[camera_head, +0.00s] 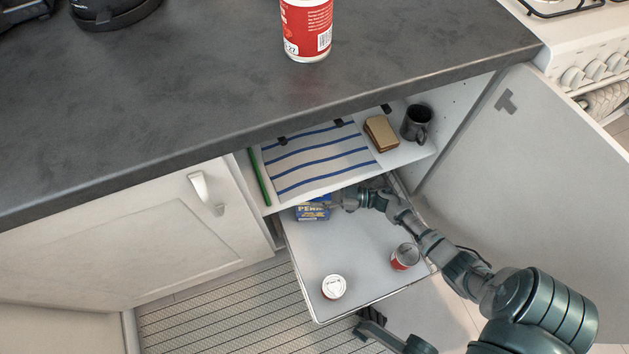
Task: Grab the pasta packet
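The pasta packet, a blue packet with pale lettering (313,208), is at the back left of the pulled-out shelf (340,250), under the upper shelf's front edge. The upper shelf hides part of it. My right arm comes in from the lower right. My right gripper (335,201) is at the packet's right side, very close to it or touching. The fingers are too small and partly hidden, so I cannot tell whether they are open or shut on it.
On the pulled-out shelf stand a white-lidded tub (334,287) and a red can (405,256) close to my forearm. The upper shelf holds a striped cloth (317,160), bread (381,133) and a dark mug (416,122). An open cabinet door (540,180) stands right of my arm; the countertop (200,110) overhangs.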

